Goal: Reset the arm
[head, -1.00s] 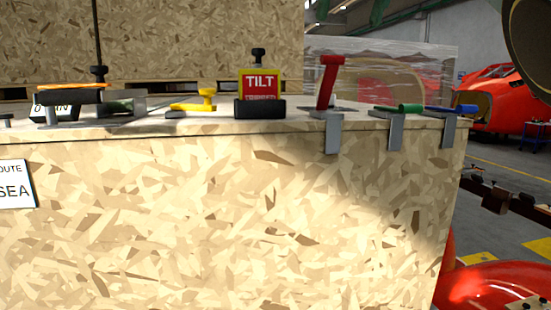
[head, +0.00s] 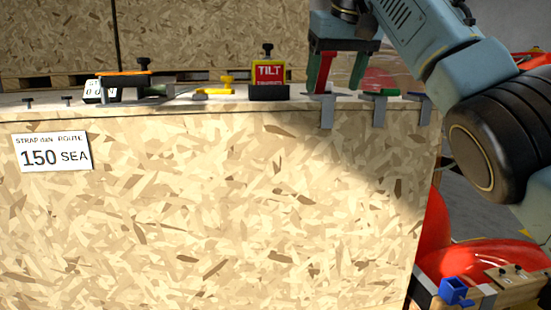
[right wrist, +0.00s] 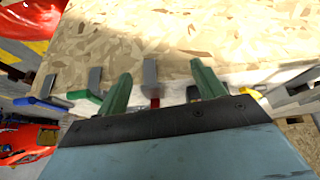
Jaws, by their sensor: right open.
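A red lever (head: 325,73) stands up, slightly tilted, from a metal bracket on the front edge of a wooden crate (head: 220,215). My right gripper (head: 338,78) comes in from the upper right and is open, with its green fingers pointing down at the lever. In the head view one finger is close beside the lever. In the right wrist view a small red part (right wrist: 154,102) shows between the two fingers (right wrist: 163,88). I cannot tell whether the fingers touch it. My left gripper is not in view.
A green handle (head: 380,92) and a blue handle (head: 416,96) sit on brackets right of the lever. A TILT indicator (head: 268,75), a yellow handle (head: 228,84) and an orange-topped device (head: 122,75) stand to the left. A labelled card (head: 52,152) is on the crate front.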

